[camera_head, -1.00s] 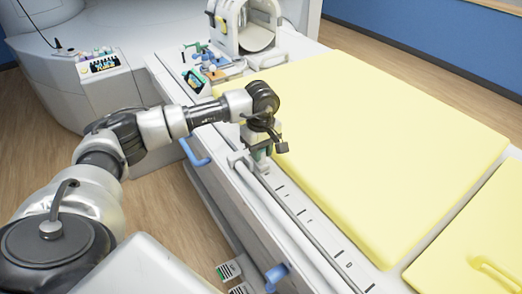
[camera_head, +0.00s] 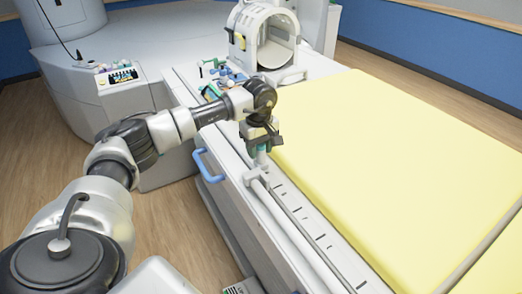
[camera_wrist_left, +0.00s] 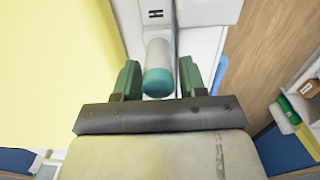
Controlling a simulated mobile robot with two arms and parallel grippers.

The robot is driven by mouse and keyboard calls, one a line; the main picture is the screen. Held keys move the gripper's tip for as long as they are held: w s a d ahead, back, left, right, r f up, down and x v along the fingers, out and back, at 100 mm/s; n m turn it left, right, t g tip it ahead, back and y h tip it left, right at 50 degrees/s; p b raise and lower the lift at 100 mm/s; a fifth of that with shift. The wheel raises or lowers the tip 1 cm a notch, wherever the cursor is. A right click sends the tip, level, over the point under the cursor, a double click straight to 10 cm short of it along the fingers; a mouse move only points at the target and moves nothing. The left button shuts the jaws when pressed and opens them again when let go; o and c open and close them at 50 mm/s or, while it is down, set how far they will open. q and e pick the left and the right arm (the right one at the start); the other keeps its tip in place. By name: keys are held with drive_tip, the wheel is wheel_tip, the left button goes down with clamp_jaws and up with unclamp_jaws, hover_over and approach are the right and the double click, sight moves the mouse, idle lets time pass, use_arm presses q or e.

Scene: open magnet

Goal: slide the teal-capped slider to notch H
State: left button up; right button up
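The slider, a pale upright post with a teal cap (camera_wrist_left: 158,82), stands between my left gripper's two green fingers in the left wrist view. My left gripper (camera_wrist_left: 159,78) is open, with a narrow gap showing on the right side of the post; on the left I cannot tell whether it touches. In the head view the left gripper (camera_head: 262,139) points down over the slider post (camera_head: 262,156) on the bed-side rail. A black letter H (camera_wrist_left: 155,14) shows on a white strip beyond the post in the left wrist view. The right gripper is out of view.
The rail (camera_head: 292,228) and a strip of dark marks (camera_head: 306,219) run along the bed's near side. A yellow mattress (camera_head: 390,160) lies beside them. A blue handle (camera_head: 207,166) sticks out from the bed's side. A white ring-shaped coil (camera_head: 265,35) stands at the far end.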

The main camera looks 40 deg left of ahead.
use_arm(q)
drive_tip(key=shift+o, duration=0.7)
drive_tip(key=shift+f, duration=0.15)
drive_tip(key=shift+d, duration=0.1)
drive_tip(key=shift+r, duration=0.3)
wheel_tip(320, 180, up, 10)
drive_tip(key=shift+r+b, duration=0.15)
drive_tip(key=shift+b, duration=0.35)
